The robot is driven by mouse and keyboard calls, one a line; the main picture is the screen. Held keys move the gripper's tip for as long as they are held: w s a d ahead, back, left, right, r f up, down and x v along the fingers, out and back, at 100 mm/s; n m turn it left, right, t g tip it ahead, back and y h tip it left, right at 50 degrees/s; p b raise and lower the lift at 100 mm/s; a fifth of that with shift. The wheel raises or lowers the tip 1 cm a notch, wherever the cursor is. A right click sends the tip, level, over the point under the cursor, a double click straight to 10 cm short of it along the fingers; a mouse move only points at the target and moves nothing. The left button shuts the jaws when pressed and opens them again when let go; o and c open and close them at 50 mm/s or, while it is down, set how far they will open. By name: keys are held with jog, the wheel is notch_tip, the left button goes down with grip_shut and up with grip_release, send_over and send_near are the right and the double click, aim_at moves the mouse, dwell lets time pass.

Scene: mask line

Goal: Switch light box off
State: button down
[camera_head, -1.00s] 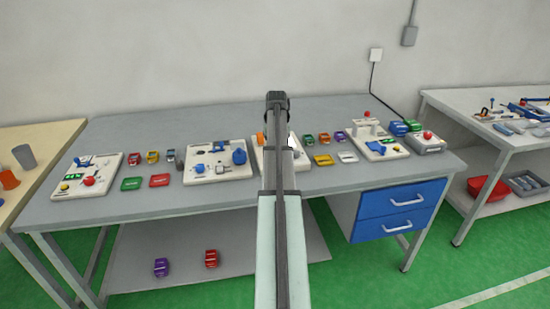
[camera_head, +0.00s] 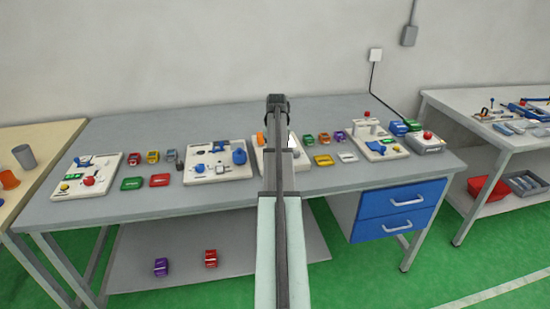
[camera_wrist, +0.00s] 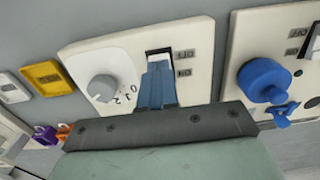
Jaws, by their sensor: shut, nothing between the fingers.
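A cream board (camera_wrist: 80,50) fills the middle of the wrist view. It carries a dark slot switch (camera_wrist: 160,58) with upside-down OFF and ON labels beside it and a grey dial (camera_wrist: 102,88) numbered around its edge. My gripper (camera_wrist: 157,86) has its blue fingers shut at the slot, on the ON side, with nothing held. Whether they touch the switch I cannot tell. In the head view my arm covers much of this board (camera_head: 295,160), and my gripper is hidden behind the arm. I cannot tell whether any lamp is lit.
A second board with a blue round knob (camera_wrist: 262,80) stands close on the right in the wrist view. A yellow block (camera_wrist: 46,77) lies to the left. Other boards, such as one at far left (camera_head: 105,180), and small coloured blocks stand along the grey bench (camera_head: 220,115).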

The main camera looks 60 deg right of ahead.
jog(key=shift+f, duration=0.35)
jog(key=shift+r, duration=0.1)
dwell(0.3)
jog(key=shift+r, duration=3.4)
